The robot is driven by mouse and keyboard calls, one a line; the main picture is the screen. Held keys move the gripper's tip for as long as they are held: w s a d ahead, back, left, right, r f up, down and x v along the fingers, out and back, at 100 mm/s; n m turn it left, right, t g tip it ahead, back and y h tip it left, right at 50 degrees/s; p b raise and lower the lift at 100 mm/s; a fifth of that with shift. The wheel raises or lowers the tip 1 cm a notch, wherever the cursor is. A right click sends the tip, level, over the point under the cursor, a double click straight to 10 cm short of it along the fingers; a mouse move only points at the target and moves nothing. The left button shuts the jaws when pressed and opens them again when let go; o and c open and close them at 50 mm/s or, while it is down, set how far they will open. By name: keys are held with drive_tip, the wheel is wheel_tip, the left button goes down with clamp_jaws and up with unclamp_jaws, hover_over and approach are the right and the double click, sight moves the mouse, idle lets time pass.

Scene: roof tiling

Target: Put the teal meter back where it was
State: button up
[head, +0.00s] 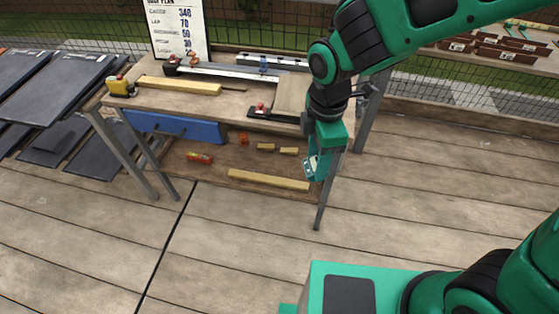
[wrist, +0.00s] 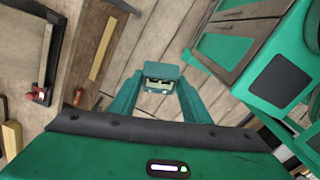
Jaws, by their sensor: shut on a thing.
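My gripper (head: 318,160) points down at the right end of the workbench, beside the front right leg. In the wrist view, my gripper (wrist: 158,92) has its two fingers closed on the teal meter (wrist: 160,73), which sits between the fingertips with a pale face showing. In the head view the meter (head: 310,168) shows only as a small teal and whitish patch at the fingertips, partly hidden by the gripper. It appears held clear of the ground; its exact gap to the lower shelf cannot be told.
The workbench top (head: 228,103) carries a yellow tape measure (head: 120,87), a timber strip (head: 180,85) and a black-and-red tool (head: 259,112). The deck in front is clear.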

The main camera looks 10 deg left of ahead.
drive_tip(key=w+d+f+m, duration=0.7)
drive_tip(key=w+d+m, duration=0.3)
drive_tip(key=d, duration=0.3)
drive_tip(key=w+d+f+m, duration=0.7)
drive_tip(key=w+d+m, duration=0.3)
drive_tip(key=d, duration=0.4)
drive_tip(key=shift+w+d+f+m, duration=0.2)
drive_tip(key=shift+w+m, duration=0.2)
drive_tip(key=shift+m, duration=0.4)
